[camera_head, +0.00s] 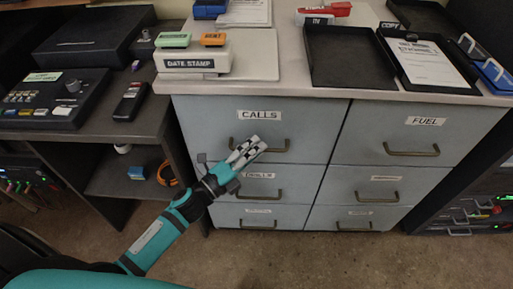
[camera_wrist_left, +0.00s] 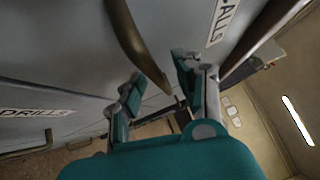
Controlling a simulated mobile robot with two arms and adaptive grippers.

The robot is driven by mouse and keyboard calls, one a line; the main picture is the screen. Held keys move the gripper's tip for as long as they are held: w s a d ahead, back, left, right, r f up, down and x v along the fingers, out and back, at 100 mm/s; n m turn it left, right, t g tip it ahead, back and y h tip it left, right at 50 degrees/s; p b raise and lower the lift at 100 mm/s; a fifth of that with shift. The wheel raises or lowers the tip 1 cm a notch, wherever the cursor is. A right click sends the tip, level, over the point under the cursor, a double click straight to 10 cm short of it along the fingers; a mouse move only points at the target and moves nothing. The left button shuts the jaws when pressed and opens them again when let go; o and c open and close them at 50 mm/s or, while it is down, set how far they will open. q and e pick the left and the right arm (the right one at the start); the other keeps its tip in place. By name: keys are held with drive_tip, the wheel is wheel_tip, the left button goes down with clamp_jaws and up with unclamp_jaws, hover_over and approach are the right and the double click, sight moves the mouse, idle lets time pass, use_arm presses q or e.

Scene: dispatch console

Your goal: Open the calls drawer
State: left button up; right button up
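The calls drawer (camera_head: 205,122) is the top left grey drawer of the cabinet, shut and flush, with a "CALLS" label (camera_head: 260,115). Its bronze bar handle (camera_head: 279,149) is partly hidden behind my left gripper (camera_head: 250,148). In the left wrist view the handle (camera_wrist_left: 136,46) runs down into the gap between the fingers of my left gripper (camera_wrist_left: 158,85). The fingers are apart, one on each side of the handle in the picture. I cannot tell whether they touch it. My right gripper is in neither view.
The fuel drawer (camera_head: 405,133) is to the right and the drills drawer (camera_head: 235,187) is below. The countertop holds a date stamp (camera_head: 193,60) and black trays (camera_head: 350,58). A dark desk (camera_head: 145,110) stands at left. The floor (camera_head: 330,258) in front is clear.

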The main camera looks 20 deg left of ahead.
use_arm(q)
drive_tip(key=shift+w+d, duration=0.2)
drive_tip(key=shift+w, duration=0.1)
drive_tip(key=shift+c, duration=0.3)
clamp_jaws()
drive_tip(key=shift+f, duration=0.1)
